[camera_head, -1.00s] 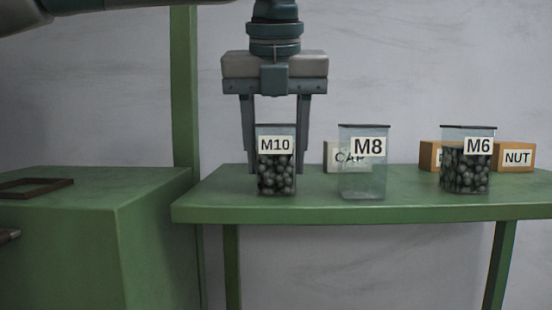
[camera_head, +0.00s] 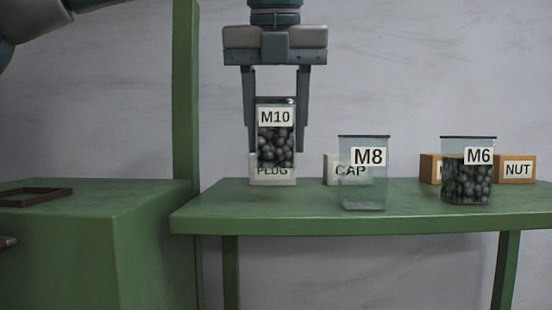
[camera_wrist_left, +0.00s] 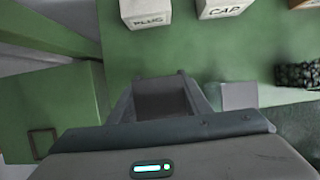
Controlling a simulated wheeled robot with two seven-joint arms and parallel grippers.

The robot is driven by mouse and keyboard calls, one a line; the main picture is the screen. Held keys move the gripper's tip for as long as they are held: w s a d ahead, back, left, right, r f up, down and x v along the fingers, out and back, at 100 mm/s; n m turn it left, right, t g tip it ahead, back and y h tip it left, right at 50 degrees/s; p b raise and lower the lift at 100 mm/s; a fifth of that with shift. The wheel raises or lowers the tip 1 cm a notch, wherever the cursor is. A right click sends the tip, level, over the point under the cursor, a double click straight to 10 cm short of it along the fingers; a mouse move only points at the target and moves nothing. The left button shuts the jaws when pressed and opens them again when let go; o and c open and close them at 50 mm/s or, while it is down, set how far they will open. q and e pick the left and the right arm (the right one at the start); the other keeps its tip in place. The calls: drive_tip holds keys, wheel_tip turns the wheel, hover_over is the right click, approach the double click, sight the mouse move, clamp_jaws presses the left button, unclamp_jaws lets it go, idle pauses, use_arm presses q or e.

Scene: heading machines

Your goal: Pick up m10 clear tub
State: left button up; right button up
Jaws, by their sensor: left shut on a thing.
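The m10 clear tub (camera_head: 276,140) holds dark round parts and carries a white M10 label. My left gripper (camera_head: 276,145) points down with its two fingers shut on the tub's sides. The tub hangs upright above the green table (camera_head: 230,213), in front of the PLUG box (camera_head: 270,180). In the left wrist view the tub (camera_wrist_left: 163,100) shows between the fingers (camera_wrist_left: 160,85). My right gripper is in neither view.
The clear M8 tub (camera_head: 363,190) looks empty and stands right of the lifted tub. The M6 tub (camera_head: 466,180) with dark parts stands farther right. Behind are the CAP box (camera_head: 336,172) and NUT box (camera_head: 515,168). A green cabinet (camera_head: 80,240) and post (camera_head: 186,90) are at left.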

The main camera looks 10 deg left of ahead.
use_arm(q)
drive_tip(key=shift+r, duration=2.55)
